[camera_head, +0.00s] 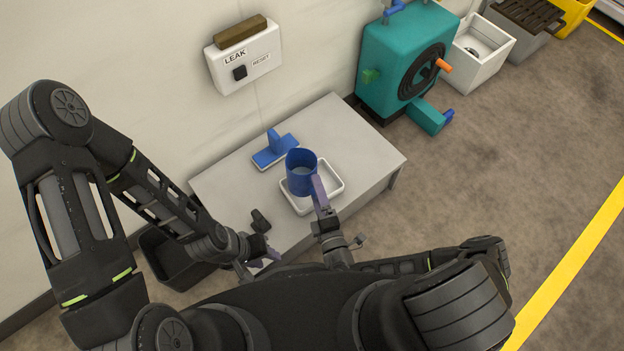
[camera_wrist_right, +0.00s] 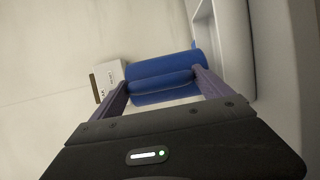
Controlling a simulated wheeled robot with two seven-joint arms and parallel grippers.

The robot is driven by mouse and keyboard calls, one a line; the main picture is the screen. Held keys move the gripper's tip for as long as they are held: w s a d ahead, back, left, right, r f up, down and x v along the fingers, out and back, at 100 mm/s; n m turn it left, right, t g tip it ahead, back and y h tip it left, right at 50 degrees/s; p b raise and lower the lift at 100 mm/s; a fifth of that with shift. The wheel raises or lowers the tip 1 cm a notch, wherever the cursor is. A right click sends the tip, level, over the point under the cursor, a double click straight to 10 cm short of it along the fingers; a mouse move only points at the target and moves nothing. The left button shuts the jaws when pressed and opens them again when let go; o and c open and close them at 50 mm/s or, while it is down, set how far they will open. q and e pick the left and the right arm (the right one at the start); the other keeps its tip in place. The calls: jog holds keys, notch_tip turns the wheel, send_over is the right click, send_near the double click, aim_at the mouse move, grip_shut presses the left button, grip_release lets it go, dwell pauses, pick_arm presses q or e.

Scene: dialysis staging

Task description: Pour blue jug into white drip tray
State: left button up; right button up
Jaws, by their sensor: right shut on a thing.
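The blue jug (camera_head: 300,181) appears roughly upright over the white drip tray (camera_head: 296,208) on the grey table, its open top facing the head camera. I cannot tell whether it touches the tray. My right gripper (camera_head: 318,190) is shut on the jug at its near right side. In the right wrist view the jug (camera_wrist_right: 165,68) sits between the two purple fingers of the right gripper (camera_wrist_right: 163,86). The jug's contents are not visible. My left gripper (camera_head: 266,256) is near the table's front edge, away from the jug; its finger opening is unclear.
A LEAK/RESET box (camera_head: 243,58) hangs on the wall. A teal machine (camera_head: 400,65) stands right of the table. A dark bin (camera_head: 175,268) is at left. The table's right side is clear.

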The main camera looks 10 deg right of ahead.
jog(key=s+a, duration=0.3)
jog(key=shift+a+r, duration=0.2)
jog(key=shift+r, duration=0.05)
jog(key=shift+s+a+f+m+g+y, duration=0.1)
jog(key=shift+f+m+g+y, duration=0.6)
jog(key=shift+m, duration=1.3)
jog(key=shift+a+f+m+g+y, duration=0.25)
jog(key=shift+m+g, duration=0.7)
jog(key=shift+m, duration=1.05)
jog(key=shift+s+f+m+g+y, duration=0.1)
jog(key=shift+f+m+g+y, duration=0.6)
jog(key=shift+m, duration=1.3)
